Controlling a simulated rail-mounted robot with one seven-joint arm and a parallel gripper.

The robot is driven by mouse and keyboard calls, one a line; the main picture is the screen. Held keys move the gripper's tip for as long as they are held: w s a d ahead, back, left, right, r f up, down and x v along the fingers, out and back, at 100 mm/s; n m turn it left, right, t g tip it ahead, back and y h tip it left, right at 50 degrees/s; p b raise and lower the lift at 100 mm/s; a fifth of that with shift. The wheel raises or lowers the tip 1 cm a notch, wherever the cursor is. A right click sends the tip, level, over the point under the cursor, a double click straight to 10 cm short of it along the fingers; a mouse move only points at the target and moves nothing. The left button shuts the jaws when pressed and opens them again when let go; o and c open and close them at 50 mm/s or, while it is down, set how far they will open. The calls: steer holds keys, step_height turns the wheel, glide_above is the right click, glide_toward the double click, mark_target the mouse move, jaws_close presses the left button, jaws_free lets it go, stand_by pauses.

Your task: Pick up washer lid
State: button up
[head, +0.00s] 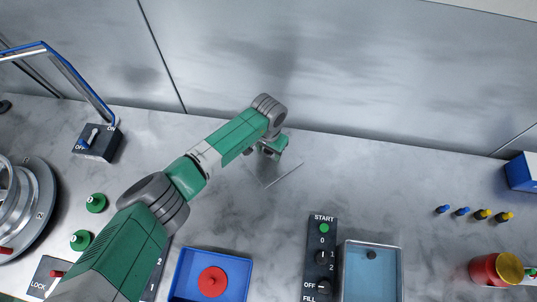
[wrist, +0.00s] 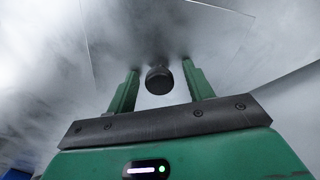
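The washer lid (head: 286,175) is a thin, clear square panel on the grey work surface near the back wall. Its round black knob (wrist: 159,80) shows in the wrist view, with the panel (wrist: 125,38) spreading beyond it. My gripper (head: 268,152) is over the lid in the head view, and the arm hides part of the panel. In the wrist view my gripper (wrist: 162,82) is open, with one green finger on each side of the knob. A gap shows between the knob and each finger. I cannot tell whether the panel lies fully flat.
The washer tank (head: 400,279) stands at front right beside a START/FILL control panel (head: 313,263). A blue tray (head: 245,274) holds a red disc (head: 212,281). Several small blue and yellow pegs (head: 483,214) and a red-yellow cylinder (head: 484,270) are at right. An ON/OFF switch box (head: 97,145) is at left.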

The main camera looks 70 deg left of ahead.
jaws_close()
steer(key=shift+r, duration=0.1)
steer(key=shift+r, duration=0.55)
step_height(320, 180, up, 3)
steer(key=shift+f+p, duration=0.2)
steer(key=shift+p, duration=0.35)
steer(key=s+d, duration=0.2)
steer(key=s, duration=0.3)
steer(key=s+d+p, duration=0.1)
steer(key=s+d, duration=0.1)
steer(key=s, duration=0.2)
steer(key=s+d+r+p, duration=0.1)
steer(key=s+d, duration=0.1)
steer(key=s, duration=0.3)
steer(key=shift+s+d+r, duration=0.1)
steer(key=shift+s+d, duration=0.05)
steer(key=shift+s, duration=0.2)
